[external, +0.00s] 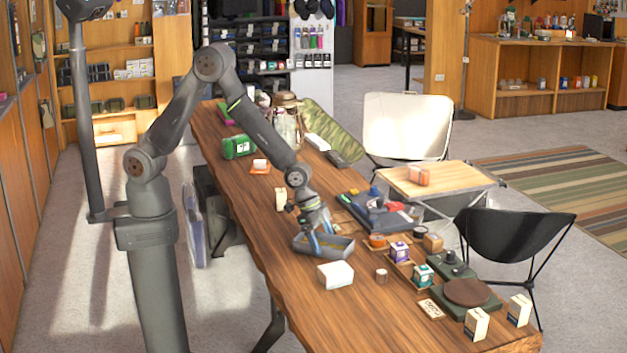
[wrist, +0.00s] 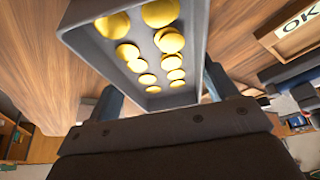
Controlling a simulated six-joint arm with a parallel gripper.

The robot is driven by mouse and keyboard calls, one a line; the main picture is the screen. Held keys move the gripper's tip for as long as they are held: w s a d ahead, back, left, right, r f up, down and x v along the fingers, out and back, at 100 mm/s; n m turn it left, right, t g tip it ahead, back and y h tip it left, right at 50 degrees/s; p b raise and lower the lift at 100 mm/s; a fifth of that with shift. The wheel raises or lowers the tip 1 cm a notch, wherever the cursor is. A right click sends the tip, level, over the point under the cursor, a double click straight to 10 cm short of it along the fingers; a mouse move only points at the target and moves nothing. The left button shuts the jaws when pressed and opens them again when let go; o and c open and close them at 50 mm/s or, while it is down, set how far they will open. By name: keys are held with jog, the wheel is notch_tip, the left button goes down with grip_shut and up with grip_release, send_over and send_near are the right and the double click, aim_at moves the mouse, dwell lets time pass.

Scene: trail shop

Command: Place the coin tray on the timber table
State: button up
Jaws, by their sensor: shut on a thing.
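The coin tray (external: 330,254) is a small grey tray in the middle of the external view, over the long wooden table (external: 240,183). My gripper (external: 315,243) is shut on the tray, with blue-grey fingers at its near side. In the wrist view, the tray (wrist: 82,48) fills the upper middle and holds several gold coins (wrist: 128,51). Its far end is cut off by the frame edge. The tray is low over the wood; I cannot tell whether it touches. A smaller wooden-topped table (external: 447,182) stands beyond, at the right.
A white box (external: 336,275) lies just in front of the tray. A dark blue organiser (external: 378,215) is behind it, right. Small boxes (external: 399,252) and a round brown-topped scale (external: 467,293) stand further right. A white card box (external: 281,198) stands left. Bare wood lies left of the tray.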

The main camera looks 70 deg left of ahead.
jog(key=shift+f, duration=0.15)
jog(key=o, duration=1.2)
jog(key=shift+o, duration=0.2)
jog(key=v, duration=1.2)
